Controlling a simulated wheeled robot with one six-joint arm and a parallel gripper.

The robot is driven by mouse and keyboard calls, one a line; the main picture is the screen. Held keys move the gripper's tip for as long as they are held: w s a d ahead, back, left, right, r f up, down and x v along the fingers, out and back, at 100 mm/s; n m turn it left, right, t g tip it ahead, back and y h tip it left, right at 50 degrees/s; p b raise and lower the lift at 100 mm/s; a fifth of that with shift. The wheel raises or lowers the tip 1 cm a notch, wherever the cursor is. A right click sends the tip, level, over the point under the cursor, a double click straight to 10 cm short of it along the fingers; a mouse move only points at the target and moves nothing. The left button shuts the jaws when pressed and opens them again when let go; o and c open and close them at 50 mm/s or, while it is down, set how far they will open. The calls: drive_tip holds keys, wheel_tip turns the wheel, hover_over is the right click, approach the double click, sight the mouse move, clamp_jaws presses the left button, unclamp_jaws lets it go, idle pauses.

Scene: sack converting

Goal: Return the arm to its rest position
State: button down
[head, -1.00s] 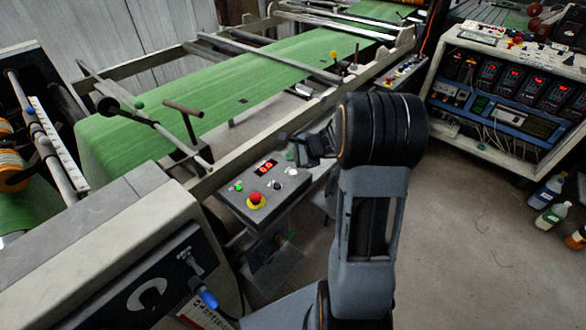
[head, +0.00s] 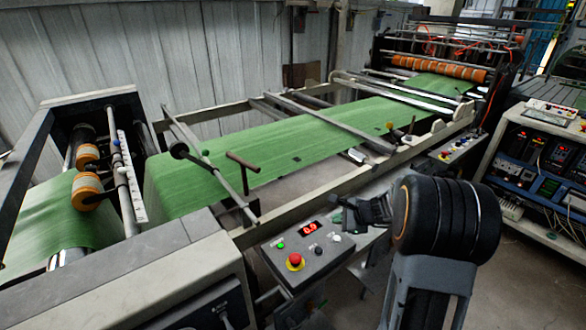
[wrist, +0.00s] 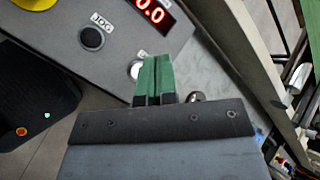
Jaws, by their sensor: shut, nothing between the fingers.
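My gripper (head: 345,212) is at the end of my arm, close to the right side of the grey control panel (head: 315,258). In the wrist view my gripper (wrist: 154,78) shows two green fingertips pressed together with nothing between them. Beyond them are the panel's white button (wrist: 136,69), the black button marked JOG (wrist: 92,38) and the red display (wrist: 152,10). In the head view the panel shows a lit green button (head: 280,245) and a red stop button (head: 295,261). I cannot tell whether the fingertips touch the panel.
Green sack web (head: 300,140) runs across the machine frame behind the panel. A grey machine housing (head: 150,275) stands at the front left. An electrical cabinet (head: 540,175) stands at the right. Open floor (head: 510,275) lies between my arm and the cabinet.

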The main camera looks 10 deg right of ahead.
drive_tip(key=s+n, duration=0.1)
drive_tip(key=s+f+n+g, duration=0.1)
drive_tip(key=s+a+f+n+g, duration=0.1)
drive_tip(key=s, duration=0.1)
drive_tip(key=s+a+r+n+h, duration=0.1)
drive_tip(key=s+a+r+n, duration=0.2)
drive_tip(key=s+n, duration=0.2)
drive_tip(key=s+a+r+n+g+h, duration=0.1)
drive_tip(key=s+a+r+n+h, duration=0.1)
drive_tip(key=s+n, duration=0.4)
drive_tip(key=s+a+r+n+h, duration=0.2)
drive_tip(key=s+a+r+n, duration=0.2)
drive_tip(key=s+r+n, duration=0.1)
drive_tip(key=shift+s+r+n+g, duration=0.4)
drive_tip(key=shift+s+r, duration=0.05)
drive_tip(key=shift+s, duration=0.35)
drive_tip(key=shift+a, duration=0.1)
